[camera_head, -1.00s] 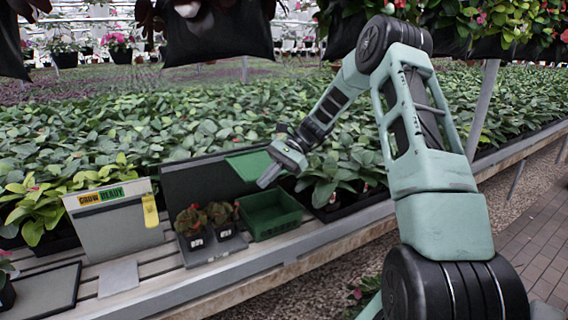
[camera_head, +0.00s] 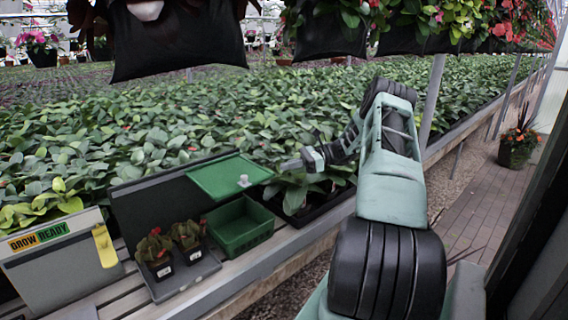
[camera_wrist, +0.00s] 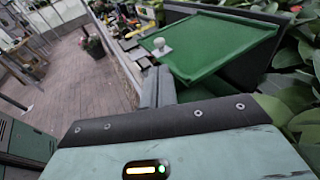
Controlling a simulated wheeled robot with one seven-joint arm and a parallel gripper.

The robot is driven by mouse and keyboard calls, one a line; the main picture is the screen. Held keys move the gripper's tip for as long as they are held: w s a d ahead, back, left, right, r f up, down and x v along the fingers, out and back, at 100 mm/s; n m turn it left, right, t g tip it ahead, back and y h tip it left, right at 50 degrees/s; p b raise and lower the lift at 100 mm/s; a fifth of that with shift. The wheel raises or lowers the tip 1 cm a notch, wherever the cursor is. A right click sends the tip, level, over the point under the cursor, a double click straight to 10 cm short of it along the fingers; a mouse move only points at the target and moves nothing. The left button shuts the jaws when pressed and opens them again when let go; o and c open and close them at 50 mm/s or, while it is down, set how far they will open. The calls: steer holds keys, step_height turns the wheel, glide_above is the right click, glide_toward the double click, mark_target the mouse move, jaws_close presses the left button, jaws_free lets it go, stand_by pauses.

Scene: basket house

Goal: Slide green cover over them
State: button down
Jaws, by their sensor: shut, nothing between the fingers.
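The green cover (camera_head: 222,176) is a flat panel with a white knob (camera_head: 244,180) near its right edge. It sits just behind and above the open green bin (camera_head: 241,236), beside a dark upright panel. Two small potted plants (camera_head: 155,252) (camera_head: 187,240) stand on a grey tray left of the bin, uncovered. My gripper (camera_head: 290,165) is shut and empty, pointing left, to the right of the cover. In the wrist view my gripper (camera_wrist: 158,86) is near the cover (camera_wrist: 221,47) and its knob (camera_wrist: 161,46); I cannot tell whether they touch.
A grey "Grow Ready" box (camera_head: 58,262) with a yellow tag stands on the slatted bench at left. Dense leafy plants (camera_head: 110,148) fill the area behind. Black hanging planters (camera_head: 175,42) are overhead. A paved aisle (camera_head: 470,200) is at right.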

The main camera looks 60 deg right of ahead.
mark_target(257, 181)
steer(key=shift+p+x, duration=2.25)
steer(key=shift+x, duration=3.2)
